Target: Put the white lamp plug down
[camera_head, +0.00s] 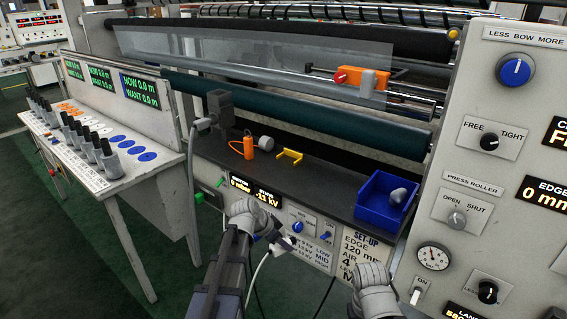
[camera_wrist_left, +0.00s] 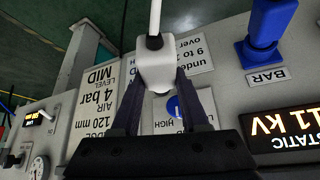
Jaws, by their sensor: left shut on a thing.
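The white lamp plug (camera_wrist_left: 156,64) sits between the two dark fingers of my left gripper (camera_wrist_left: 160,88) in the left wrist view, with its white cable leading away at the top. In the head view my left gripper (camera_head: 280,240) is in front of the machine's lower panel, beside the blue knob. The plug is small and partly hidden there, and the white cable (camera_head: 257,270) hangs below it. The plug is held in front of the panel; I cannot tell whether it touches it. Of my right arm only a grey link shows at the bottom; its gripper is out of sight.
Above the panel, a dark shelf (camera_head: 325,188) holds an orange item (camera_head: 248,146), a grey cylinder (camera_head: 265,142), a yellow bracket (camera_head: 289,159) and a blue bin (camera_head: 372,211) with a pale object inside. Free shelf surface lies between bracket and bin. A control cabinet (camera_head: 470,150) stands right.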

